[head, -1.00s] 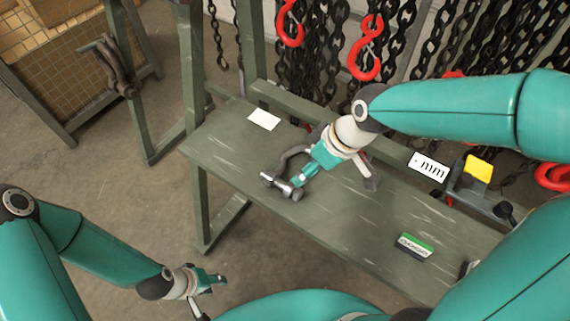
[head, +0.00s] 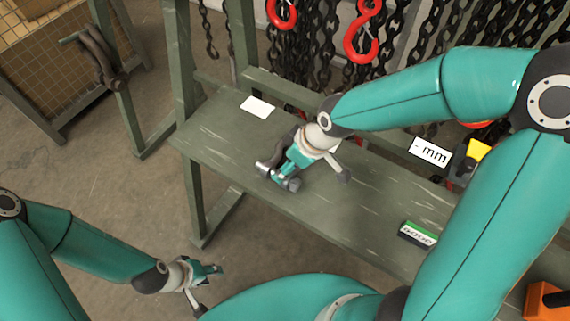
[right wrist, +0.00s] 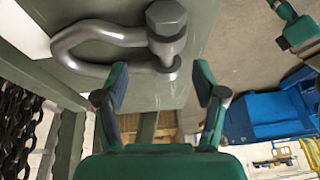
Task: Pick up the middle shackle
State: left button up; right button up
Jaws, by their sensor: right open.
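A dark grey shackle (head: 266,167) with a shiny pin lies on the green bench (head: 215,140); it is the only shackle I make out on the bench. In the right wrist view the shackle (right wrist: 95,34) shows its bow to the left and its hex-headed pin to the right. My right gripper (head: 315,177) is over the bench at the shackle and partly covers it. In the wrist view its fingers (right wrist: 160,84) are spread, with the pin end just beyond the gap and nothing gripped. My left gripper (head: 209,289) hangs over the floor, open and empty.
A white card (head: 257,107) lies at the bench's back left. A "mm" label (head: 431,151), a yellow-topped tool (head: 475,155) and a green-and-white box (head: 418,234) are to the right. Chains and red hooks (head: 361,38) hang behind the bench.

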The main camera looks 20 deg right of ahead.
aim_at(267, 169)
jog(key=x, duration=0.5)
jog(key=shift+s+a+b, duration=0.2)
jog(key=shift+a+b, duration=0.15)
jog(key=shift+a, duration=0.05)
grip_shut()
jog(key=shift+w+r, duration=0.1)
